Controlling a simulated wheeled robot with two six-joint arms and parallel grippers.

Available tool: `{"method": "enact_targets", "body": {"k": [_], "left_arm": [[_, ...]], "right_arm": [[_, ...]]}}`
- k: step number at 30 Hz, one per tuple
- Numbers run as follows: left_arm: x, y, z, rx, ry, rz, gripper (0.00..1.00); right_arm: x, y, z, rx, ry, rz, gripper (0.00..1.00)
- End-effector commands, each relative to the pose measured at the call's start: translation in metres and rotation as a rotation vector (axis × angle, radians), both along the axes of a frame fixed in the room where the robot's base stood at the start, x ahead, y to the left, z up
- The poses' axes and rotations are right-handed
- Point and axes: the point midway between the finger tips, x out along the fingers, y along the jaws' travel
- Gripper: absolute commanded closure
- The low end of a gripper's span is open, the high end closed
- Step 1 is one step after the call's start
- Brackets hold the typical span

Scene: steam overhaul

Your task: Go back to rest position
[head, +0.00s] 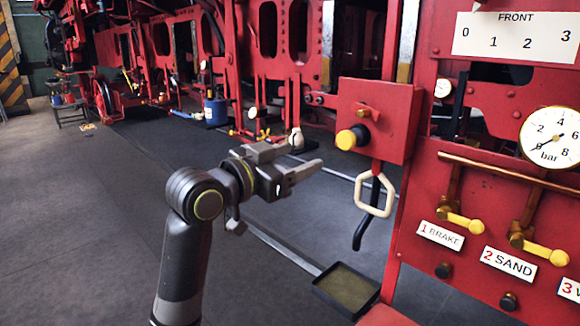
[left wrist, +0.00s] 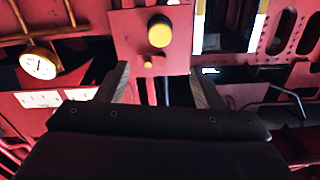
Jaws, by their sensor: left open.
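My left gripper (head: 304,158) is raised in the middle of the head view, with its fingers pointing right toward a red control box (head: 391,110). It is open, with nothing between the fingers, and a gap shows between it and the box. The left wrist view shows both fingers of the gripper (left wrist: 160,80) spread apart. The box carries a yellow knob (head: 346,140), which also shows in the left wrist view (left wrist: 160,31). A cream loop handle (head: 359,196) hangs below the box. My right gripper is in neither view.
A red panel at right holds yellow-ended levers, including one above the BRAKE label (head: 440,236), and a pressure gauge (head: 552,136). A shallow tray (head: 325,299) is low in front. Red locomotive parts stand behind. Dark floor at left is clear.

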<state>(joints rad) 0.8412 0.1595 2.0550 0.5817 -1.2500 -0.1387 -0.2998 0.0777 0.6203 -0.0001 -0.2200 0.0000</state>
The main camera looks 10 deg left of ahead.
Motion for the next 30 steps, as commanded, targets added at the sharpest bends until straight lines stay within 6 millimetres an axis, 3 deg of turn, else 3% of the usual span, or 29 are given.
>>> {"method": "enact_targets", "body": {"k": [14, 17, 20, 23, 27, 30], "left_arm": [[-0.008, 0.005, -0.001, 0.000, 0.002, 0.000, 0.39], [0.001, 0.009, -0.013, -0.008, 0.029, 0.015, 0.39], [0.023, 0.020, -0.048, -0.027, 0.103, 0.060, 0.39], [0.052, 0.039, -0.108, -0.050, 0.211, 0.132, 0.39], [0.077, 0.069, -0.209, -0.069, 0.364, 0.245, 0.39], [0.081, 0.091, -0.284, -0.069, 0.467, 0.321, 0.39]], "right_arm": [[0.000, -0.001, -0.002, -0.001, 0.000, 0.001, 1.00], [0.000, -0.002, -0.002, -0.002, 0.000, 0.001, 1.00], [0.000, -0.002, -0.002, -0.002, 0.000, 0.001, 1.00], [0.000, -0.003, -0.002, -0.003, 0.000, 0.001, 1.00], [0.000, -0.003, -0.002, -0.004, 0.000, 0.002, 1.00], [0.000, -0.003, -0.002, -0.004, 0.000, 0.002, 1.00]]}}
